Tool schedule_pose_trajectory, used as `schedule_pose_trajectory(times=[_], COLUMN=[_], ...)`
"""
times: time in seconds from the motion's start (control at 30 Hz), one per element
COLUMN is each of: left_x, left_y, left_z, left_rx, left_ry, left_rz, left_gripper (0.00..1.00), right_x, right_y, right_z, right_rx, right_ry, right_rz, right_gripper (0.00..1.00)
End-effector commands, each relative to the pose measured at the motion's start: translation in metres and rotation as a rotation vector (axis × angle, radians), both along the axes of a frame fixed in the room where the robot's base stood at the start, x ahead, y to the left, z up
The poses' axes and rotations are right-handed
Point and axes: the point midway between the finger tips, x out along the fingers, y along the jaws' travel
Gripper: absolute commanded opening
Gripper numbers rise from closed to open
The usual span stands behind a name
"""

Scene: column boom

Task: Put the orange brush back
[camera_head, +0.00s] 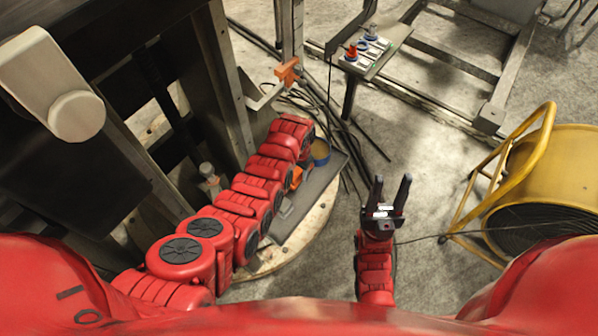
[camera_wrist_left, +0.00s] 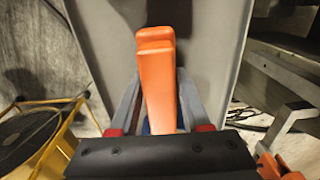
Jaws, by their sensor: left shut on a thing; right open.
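The orange brush (camera_wrist_left: 155,85) stands out between the two grey fingers of my left gripper (camera_wrist_left: 160,95), which is shut on it. In the head view an orange part (camera_head: 297,177), likely this brush, shows beside my red left arm; the arm hides most of the gripper. A grey plate (camera_wrist_left: 222,45) lies beyond the brush in the left wrist view; I cannot tell if they touch. The same plate (camera_head: 318,190) shows on a round base in the head view. My right gripper (camera_head: 391,186) is open and empty over the floor.
A blue and yellow round container (camera_head: 320,152) stands by the left arm. An orange piece (camera_head: 287,71) sits by a metal bracket on the column. A small shelf (camera_head: 385,48) holds several coloured items. A yellow drum fan (camera_head: 550,180) stands right; the floor between is mostly clear.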

Motion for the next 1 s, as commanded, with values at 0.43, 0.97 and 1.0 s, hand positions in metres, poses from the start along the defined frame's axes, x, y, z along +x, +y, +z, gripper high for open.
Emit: schedule_pose_trajectory(times=[0.43, 0.97, 1.0], left_x=[-0.001, 0.001, 0.001], left_y=[0.000, 0.000, 0.000], left_z=[-0.001, 0.033, 0.038], left_rx=[0.001, 0.000, 0.000], left_ry=[0.002, -0.004, -0.004], left_rz=[0.001, 0.002, 0.001], left_gripper=[0.77, 0.77, 0.77], right_x=[0.000, 0.000, 0.000], right_y=[0.000, 0.000, 0.000], right_z=[-0.001, -0.009, -0.012], right_rx=[0.000, 0.000, 0.000], right_ry=[0.000, 0.000, 0.000], right_rz=[0.000, 0.000, 0.000], right_gripper=[0.45, 0.45, 0.45])
